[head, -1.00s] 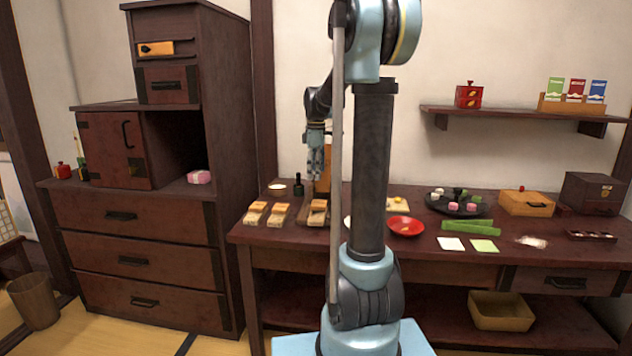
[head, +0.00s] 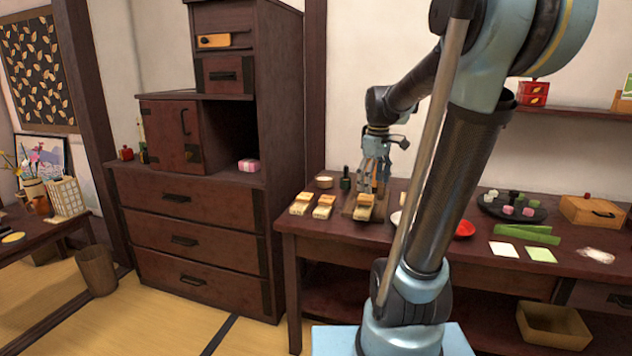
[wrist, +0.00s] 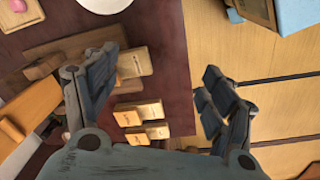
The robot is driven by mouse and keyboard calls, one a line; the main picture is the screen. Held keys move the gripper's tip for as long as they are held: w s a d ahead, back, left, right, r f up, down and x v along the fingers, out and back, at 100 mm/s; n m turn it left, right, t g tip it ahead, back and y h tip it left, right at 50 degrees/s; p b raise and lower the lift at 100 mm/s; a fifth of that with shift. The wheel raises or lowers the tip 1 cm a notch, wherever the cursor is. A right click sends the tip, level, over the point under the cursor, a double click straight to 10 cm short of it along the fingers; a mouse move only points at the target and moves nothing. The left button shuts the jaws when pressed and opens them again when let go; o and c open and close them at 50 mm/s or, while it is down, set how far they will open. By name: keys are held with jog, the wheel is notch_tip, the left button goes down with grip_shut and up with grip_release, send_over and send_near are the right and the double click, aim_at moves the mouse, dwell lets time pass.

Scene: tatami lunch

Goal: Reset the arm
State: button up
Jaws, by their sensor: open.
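My gripper (head: 374,178) hangs over the left end of the dark wooden table (head: 330,241), above a small wooden board with a sandwich-like block (head: 365,201) on it. In the wrist view my gripper (wrist: 155,95) has its two fingers spread wide with nothing between them in its grasp. Below it the wrist view shows the table edge and several pale-topped blocks (wrist: 138,113). The arm is stretched forward and bent down at the wrist in the head view.
The table's right part holds a black tray (head: 490,207), green strips (head: 525,235) and a wooden box (head: 592,212). Tatami floor (head: 150,310) is open in front of the cabinet.

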jog(key=s+f+m, duration=0.4)
jog(key=s+f, duration=0.3)
jog(key=s, duration=0.3)
jog(key=s+f+m+t, duration=0.1)
jog(key=s+f+m, duration=0.4)
jog(key=s, duration=0.5)
notch_tip(320, 180, down, 2)
jog(key=shift+s+d+f, duration=0.25)
jog(key=shift+s+d, duration=0.05)
jog(key=shift+s, duration=0.1)
